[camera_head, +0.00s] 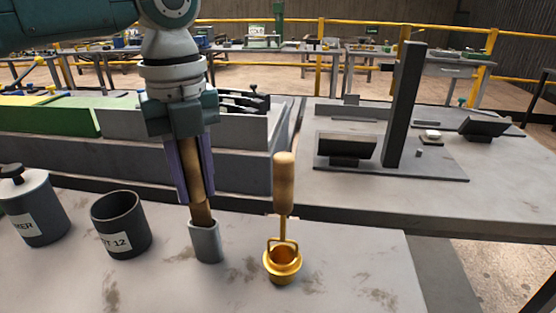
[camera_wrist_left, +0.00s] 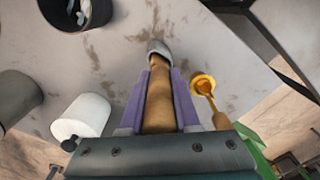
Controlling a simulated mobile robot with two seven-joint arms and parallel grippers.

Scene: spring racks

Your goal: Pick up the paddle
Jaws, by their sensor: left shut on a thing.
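My left gripper (camera_head: 197,195) points down with its purple fingers shut around a brown wooden shaft, which I take to be the paddle (camera_head: 201,214). A grey metal sleeve or head (camera_head: 206,243) is at its lower end, low over or on the bench; I cannot tell if it touches. In the left wrist view, the shaft (camera_wrist_left: 159,98) runs between the fingers of the left gripper (camera_wrist_left: 160,95) to the grey end (camera_wrist_left: 158,48). The shaft's top is hidden in the gripper. My right gripper is not in view.
A gold cup-shaped tool with a wooden handle (camera_head: 284,180) stands close to the right. A dark open pot (camera_head: 121,225) and a lidded canister (camera_head: 38,208) stand left. Grey bins (camera_head: 240,150) are behind. A black post (camera_head: 404,105) rises from a plate at right.

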